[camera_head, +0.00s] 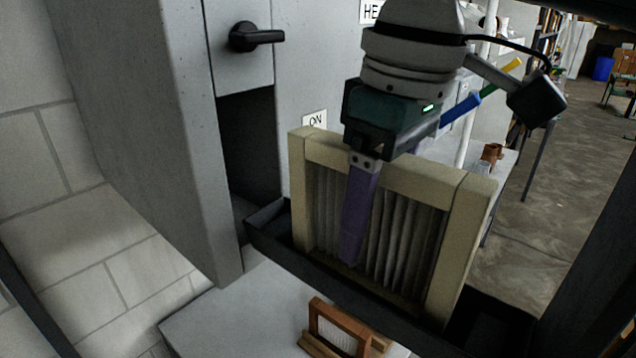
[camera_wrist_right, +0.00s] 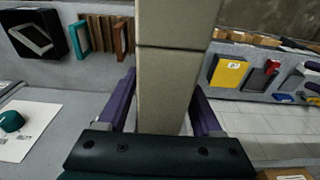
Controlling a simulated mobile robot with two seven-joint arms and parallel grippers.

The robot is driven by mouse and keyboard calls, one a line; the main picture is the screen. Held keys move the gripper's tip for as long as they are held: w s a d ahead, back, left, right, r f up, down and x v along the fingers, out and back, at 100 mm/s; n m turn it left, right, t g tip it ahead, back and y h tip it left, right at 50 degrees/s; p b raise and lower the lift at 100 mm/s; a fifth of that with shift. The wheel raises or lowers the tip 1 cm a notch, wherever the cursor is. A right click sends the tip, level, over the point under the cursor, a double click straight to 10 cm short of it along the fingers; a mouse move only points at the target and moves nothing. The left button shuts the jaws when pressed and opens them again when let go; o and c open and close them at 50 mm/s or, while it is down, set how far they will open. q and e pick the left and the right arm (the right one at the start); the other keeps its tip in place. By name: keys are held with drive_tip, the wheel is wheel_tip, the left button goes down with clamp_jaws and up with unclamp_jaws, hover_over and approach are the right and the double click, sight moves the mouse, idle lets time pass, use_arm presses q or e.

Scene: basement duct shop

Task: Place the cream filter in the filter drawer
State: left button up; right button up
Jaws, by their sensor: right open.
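The cream filter (camera_head: 462,235) is a pleated panel in a thick cream frame. It stands upright in the head view with its lower edge behind the near wall of the black filter drawer (camera_head: 335,297); whether it touches the drawer floor is hidden. My right gripper (camera_head: 355,240) is above the filter's top edge, open, with one purple finger down the near face and the other hidden behind. In the right wrist view the cream frame (camera_wrist_right: 165,75) passes between both purple fingers. My left gripper is in neither view.
The grey cabinet (camera_head: 150,110) with a black handle (camera_head: 255,37) and dark opening is left of the filter. Open floor (camera_head: 555,180) is at right.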

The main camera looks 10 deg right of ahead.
drive_tip(key=shift+r, duration=0.1)
drive_tip(key=shift+r+b, duration=0.3)
drive_tip(key=r+b, duration=0.1)
drive_tip(key=r, duration=0.2)
drive_tip(key=r+b, duration=0.2)
drive_tip(key=r, duration=0.2)
drive_tip(key=s+r+b, duration=0.1)
drive_tip(key=r, duration=0.2)
drive_tip(key=shift+d+r, duration=0.35)
drive_tip(key=shift+d, duration=0.05)
drive_tip(key=shift+r, duration=0.3)
drive_tip(key=shift+s, duration=0.1)
